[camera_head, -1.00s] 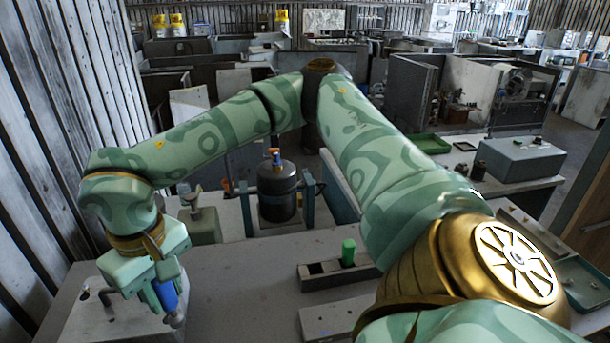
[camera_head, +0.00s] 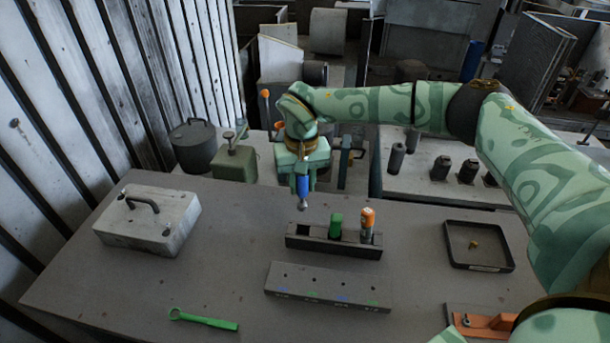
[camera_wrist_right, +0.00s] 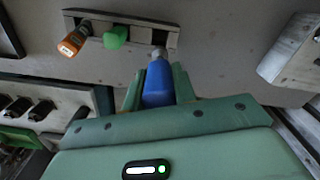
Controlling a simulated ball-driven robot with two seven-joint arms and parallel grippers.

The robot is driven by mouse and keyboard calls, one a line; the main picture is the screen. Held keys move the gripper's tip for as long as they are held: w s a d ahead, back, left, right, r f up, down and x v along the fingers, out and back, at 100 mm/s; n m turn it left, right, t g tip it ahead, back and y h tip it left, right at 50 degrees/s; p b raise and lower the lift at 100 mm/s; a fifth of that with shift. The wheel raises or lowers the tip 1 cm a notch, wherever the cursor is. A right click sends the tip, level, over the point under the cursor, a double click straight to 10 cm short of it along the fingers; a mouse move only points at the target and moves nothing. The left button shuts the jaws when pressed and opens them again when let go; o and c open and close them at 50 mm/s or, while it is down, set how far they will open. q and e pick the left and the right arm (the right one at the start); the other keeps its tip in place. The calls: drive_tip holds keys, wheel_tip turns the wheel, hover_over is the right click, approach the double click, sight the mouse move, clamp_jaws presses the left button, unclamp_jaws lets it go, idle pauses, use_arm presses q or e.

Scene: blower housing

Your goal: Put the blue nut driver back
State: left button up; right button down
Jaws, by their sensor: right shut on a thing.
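My right gripper (camera_head: 303,180) is shut on the blue nut driver (camera_head: 302,190), which hangs with its metal end down. It is above and slightly behind the left end of a dark rack (camera_head: 333,246) on the table. The rack's left compartment looks empty. A green-handled tool (camera_head: 336,226) stands in its middle and an orange-handled one (camera_head: 367,223) at its right. In the right wrist view the blue handle (camera_wrist_right: 158,84) sits between the fingers, its metal end close to the rack's empty opening (camera_wrist_right: 160,38); I cannot tell whether they touch. My left gripper is not in view.
A grey block with small holes and coloured marks (camera_head: 328,289) lies in front of the rack. A green wrench (camera_head: 203,320) lies at the front left. A grey case (camera_head: 148,222) stands at the left, a black tray (camera_head: 478,247) at the right.

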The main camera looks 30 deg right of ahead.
sight(302, 203)
wheel_tip(302, 203, down, 7)
drive_tip(key=b, duration=0.6)
drive_tip(key=shift+r, duration=0.15)
drive_tip(key=shift+f, duration=0.55)
drive_tip(key=shift+f, duration=0.2)
drive_tip(key=shift+p, duration=0.3)
drive_tip(key=shift+r+p, duration=0.1)
drive_tip(key=shift+p, duration=0.2)
